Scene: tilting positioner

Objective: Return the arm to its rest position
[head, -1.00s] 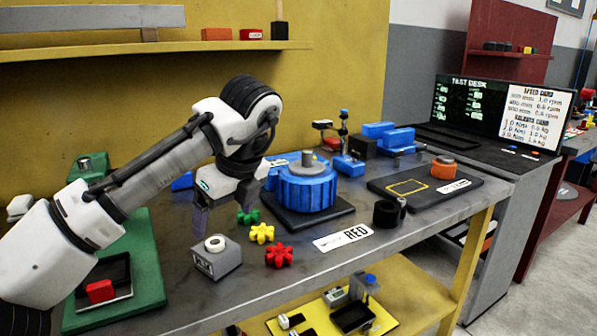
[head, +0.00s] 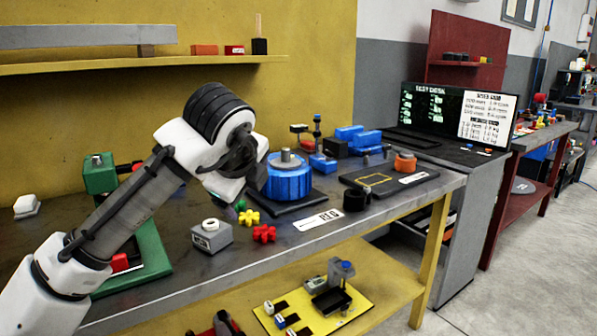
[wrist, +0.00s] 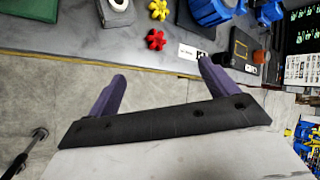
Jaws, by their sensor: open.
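My arm reaches up from the lower left in the head view, bent at a black elbow joint. My gripper (wrist: 160,85) shows in the wrist view as two purple fingers set wide apart on a black bar, with nothing between them. It points past the table's front edge, with grey floor behind it. In the head view the fingers are mostly hidden behind the arm. The red star piece (head: 264,233), yellow star piece (head: 249,217) and grey block with a white ring (head: 211,235) rest on the table, clear of the fingers. A green star piece is partly hidden.
The blue round fixture (head: 288,180) stands on a black plate behind the star pieces. A black cup (head: 356,198) and a black tray (head: 412,186) with an orange part (head: 405,162) are to the right. A yellow lower shelf (head: 375,285) holds small parts. A wall shelf (head: 180,63) runs above.

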